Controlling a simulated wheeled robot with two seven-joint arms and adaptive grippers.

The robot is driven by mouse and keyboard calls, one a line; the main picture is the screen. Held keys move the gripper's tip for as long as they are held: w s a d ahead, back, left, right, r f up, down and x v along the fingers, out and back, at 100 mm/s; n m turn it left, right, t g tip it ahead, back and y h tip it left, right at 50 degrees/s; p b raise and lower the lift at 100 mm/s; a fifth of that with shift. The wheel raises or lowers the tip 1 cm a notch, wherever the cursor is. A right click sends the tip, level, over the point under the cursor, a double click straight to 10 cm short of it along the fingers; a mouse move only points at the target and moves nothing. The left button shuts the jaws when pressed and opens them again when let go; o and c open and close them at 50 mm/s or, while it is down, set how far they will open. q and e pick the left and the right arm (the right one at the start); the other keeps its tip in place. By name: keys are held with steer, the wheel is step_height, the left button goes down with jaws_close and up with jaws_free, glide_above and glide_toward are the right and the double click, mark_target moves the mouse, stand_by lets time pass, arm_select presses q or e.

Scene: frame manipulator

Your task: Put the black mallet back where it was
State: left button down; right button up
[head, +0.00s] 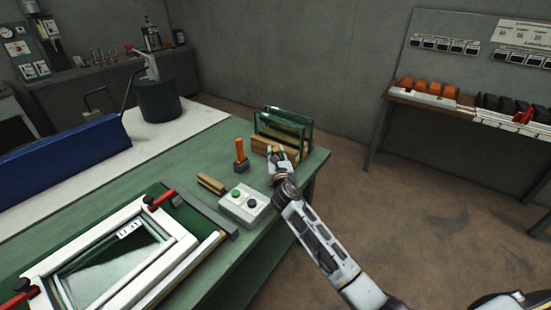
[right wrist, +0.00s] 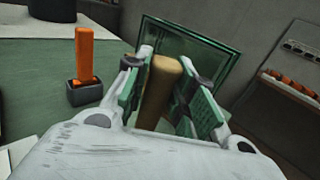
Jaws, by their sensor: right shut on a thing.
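My right gripper (head: 278,158) is over the far right corner of the green bench, in front of the glass panes. In the right wrist view, my right gripper (right wrist: 172,95) is shut on a tan wooden handle (right wrist: 160,82), which looks like the mallet's handle. The handle stands up between the two fingers, slightly tilted. No black mallet head shows in either view; it may be hidden behind my gripper. I cannot tell whether the mallet touches the bench. My left gripper is not in view.
Glass panes (head: 283,128) stand in a wooden rack beside my gripper. An orange-handled tool (head: 241,152) stands in a dark holder. A wooden block (head: 211,184), a button box (head: 243,204) and a white frame (head: 175,234) in a fixture lie nearer. The bench (head: 196,160) is clear behind the block.

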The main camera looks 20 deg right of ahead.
steer(key=shift+f, duration=0.45)
steer(key=o, duration=1)
steer(key=shift+f, duration=0.1)
steer(key=shift+o, duration=0.2)
steer(key=shift+s, duration=0.1)
steer(key=s+a, duration=0.1)
steer(key=s, duration=1)
steer(key=shift+s+a, duration=0.35)
steer(key=shift+a, duration=0.05)
